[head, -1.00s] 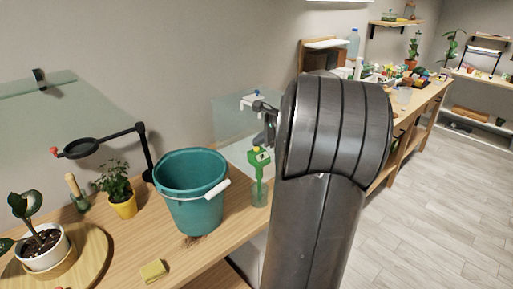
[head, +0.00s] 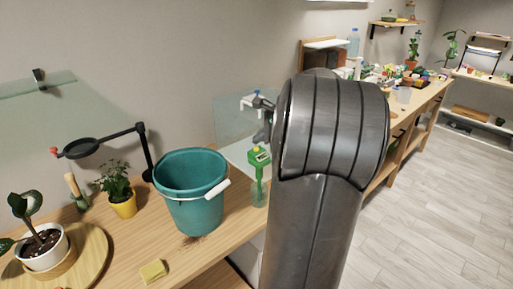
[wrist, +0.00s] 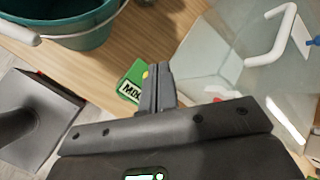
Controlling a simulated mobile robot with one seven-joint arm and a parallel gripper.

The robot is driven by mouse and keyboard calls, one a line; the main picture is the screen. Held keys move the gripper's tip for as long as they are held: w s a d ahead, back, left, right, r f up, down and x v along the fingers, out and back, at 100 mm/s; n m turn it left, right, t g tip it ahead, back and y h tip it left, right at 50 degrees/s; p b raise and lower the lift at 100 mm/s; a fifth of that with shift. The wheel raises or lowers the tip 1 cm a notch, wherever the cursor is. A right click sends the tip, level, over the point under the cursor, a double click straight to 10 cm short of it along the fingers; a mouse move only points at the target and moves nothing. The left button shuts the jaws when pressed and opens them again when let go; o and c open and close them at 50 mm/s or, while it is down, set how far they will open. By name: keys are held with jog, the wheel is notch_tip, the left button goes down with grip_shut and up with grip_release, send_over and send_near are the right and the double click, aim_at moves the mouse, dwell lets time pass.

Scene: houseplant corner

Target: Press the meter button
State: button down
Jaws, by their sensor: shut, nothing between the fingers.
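The meter (head: 258,156) is a green block on a green stem, standing upright with its lower end in a clear container (head: 259,193) on the wooden table. In the wrist view the meter (wrist: 131,86) shows a "MIX" label and a small yellow button (wrist: 146,74) on its top edge. My gripper (wrist: 158,70) is shut and empty. Its fingertips are right beside the yellow button and cover part of the meter; I cannot tell whether they touch it. In the head view my gripper (head: 264,134) is just above the meter, partly hidden by my arm.
A teal bucket (head: 190,190) with a white handle stands left of the meter. A glass tank (head: 232,118) with a white clip stands behind.

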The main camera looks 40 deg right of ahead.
notch_tip(320, 180, up, 6)
dwell(0.7)
dwell(0.3)
jog(key=s+a+f+n+g, duration=0.15)
jog(key=a+n, duration=0.45)
jog(key=a, duration=0.6)
jog(key=s+a+r+n+g, duration=0.1)
jog(key=s+a+n, duration=0.3)
jog(key=a, duration=0.8)
jog(key=s+a+f+n+h, duration=0.1)
jog(key=s+a+f+n, duration=0.2)
jog(key=s+a+n, duration=0.3)
jog(key=s+a+f+n, duration=0.3)
jog(key=s+a+n, duration=0.3)
jog(key=s+n, duration=0.2)
jog(key=shift+s+a+f+n+g+h, duration=0.2)
jog(key=shift+s+a+n+g+h, duration=0.1)
jog(key=shift+a+g+h, duration=0.1)
